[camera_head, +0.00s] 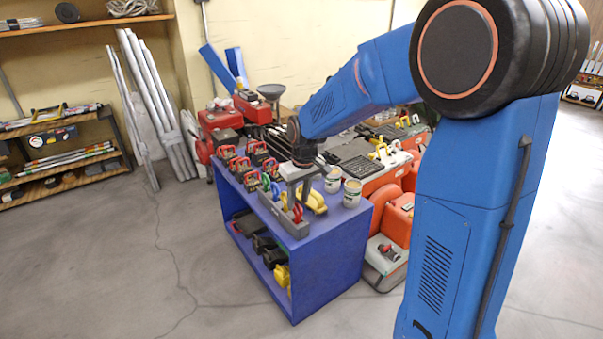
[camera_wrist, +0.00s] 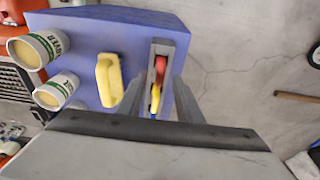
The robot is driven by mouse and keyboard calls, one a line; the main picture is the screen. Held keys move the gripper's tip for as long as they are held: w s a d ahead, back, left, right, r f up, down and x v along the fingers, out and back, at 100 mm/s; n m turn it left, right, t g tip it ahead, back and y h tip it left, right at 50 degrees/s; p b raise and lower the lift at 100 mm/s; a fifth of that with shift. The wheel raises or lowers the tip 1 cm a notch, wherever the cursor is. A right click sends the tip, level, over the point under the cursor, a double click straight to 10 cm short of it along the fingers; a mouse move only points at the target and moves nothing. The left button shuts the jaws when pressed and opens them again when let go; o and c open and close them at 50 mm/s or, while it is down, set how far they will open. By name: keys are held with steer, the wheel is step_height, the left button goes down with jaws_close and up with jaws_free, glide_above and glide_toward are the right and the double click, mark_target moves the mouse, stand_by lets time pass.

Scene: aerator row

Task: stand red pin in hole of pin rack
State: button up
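The pin rack (camera_head: 299,231) is a long grey block near the front edge of the blue bench. Coloured pieces stand along it, red, green and blue among them. A red piece (camera_head: 297,212) shows near its front end; I cannot tell how it sits in a hole. In the wrist view the grey rack (camera_wrist: 172,45) shows beyond my gripper, with a red piece (camera_wrist: 160,66) and a yellow piece (camera_wrist: 155,97) in line. My gripper (camera_head: 298,197) points down over the rack. In the wrist view its two grey fingers (camera_wrist: 160,85) stand apart, with nothing clearly clamped between them.
Several red-handled items (camera_head: 242,166) stand behind. Orange cases (camera_head: 396,215) stand right of the bench. The floor in front is clear.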

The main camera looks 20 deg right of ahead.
step_height(320, 180, up, 15)
steer(key=s, duration=0.2)
steer(key=s+d+f+m+t, duration=0.1)
steer(key=s+d, duration=0.1)
steer(key=s, duration=0.8)
steer(key=s+d+f+m+t, duration=0.1)
steer(key=s+d+f, duration=0.1)
steer(key=s, duration=0.8)
steer(key=s+d+f+m, duration=0.1)
steer(key=s+d, duration=0.1)
steer(key=s, duration=0.8)
steer(key=shift+s+d+f+m+t+h, duration=0.3)
steer(key=shift+s+d+f+t, duration=0.1)
steer(key=shift+a, duration=0.1)
